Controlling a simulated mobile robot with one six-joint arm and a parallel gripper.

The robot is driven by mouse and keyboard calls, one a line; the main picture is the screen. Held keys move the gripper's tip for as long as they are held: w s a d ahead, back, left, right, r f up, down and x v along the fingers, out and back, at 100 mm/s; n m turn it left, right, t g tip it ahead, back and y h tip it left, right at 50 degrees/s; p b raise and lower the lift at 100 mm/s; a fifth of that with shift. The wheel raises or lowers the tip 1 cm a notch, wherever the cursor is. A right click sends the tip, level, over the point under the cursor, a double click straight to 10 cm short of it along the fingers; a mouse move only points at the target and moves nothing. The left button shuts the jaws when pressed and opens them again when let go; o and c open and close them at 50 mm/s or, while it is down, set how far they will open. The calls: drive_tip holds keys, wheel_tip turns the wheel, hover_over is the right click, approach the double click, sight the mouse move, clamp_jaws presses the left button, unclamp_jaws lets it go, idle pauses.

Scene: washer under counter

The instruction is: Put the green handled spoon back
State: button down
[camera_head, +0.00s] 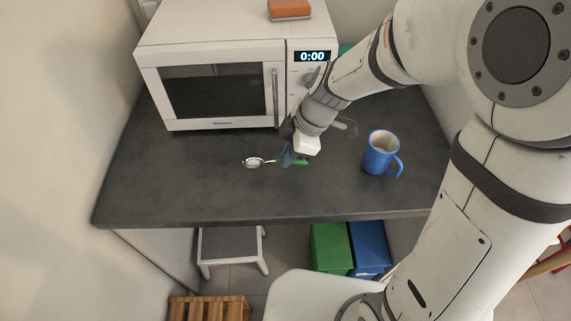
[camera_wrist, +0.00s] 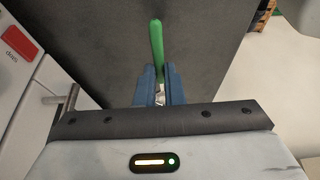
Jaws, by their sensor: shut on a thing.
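The green handled spoon (camera_head: 254,162) shows in the head view above or on the dark counter, its metal bowl pointing left and its green handle towards my gripper. My gripper (camera_head: 290,159) is shut on the spoon near the counter's middle. In the wrist view the green handle (camera_wrist: 157,45) extends up beyond the blue fingers of my gripper (camera_wrist: 158,84), and a bit of metal shows between them. I cannot tell whether the spoon touches the counter.
A white microwave (camera_head: 215,85) stands at the back left, with an orange sponge-like block (camera_head: 289,9) on top. A blue mug (camera_head: 381,154) stands right of my gripper. The dark counter (camera_head: 160,185) is clear at the front left. A stool and green and blue bins are below.

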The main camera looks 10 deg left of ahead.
sight(288, 174)
drive_tip(key=shift+s+f, duration=0.1)
drive_tip(key=shift+f, duration=1.9)
drive_tip(key=shift+f, duration=0.1)
drive_tip(key=c, duration=1.5)
unclamp_jaws()
drive_tip(key=shift+c, duration=0.2)
drive_tip(key=shift+r, duration=0.2)
drive_tip(key=b+v, duration=0.1)
drive_tip(key=v, duration=1.1)
drive_tip(key=shift+d+f, duration=0.1)
drive_tip(key=shift+d, duration=0.05)
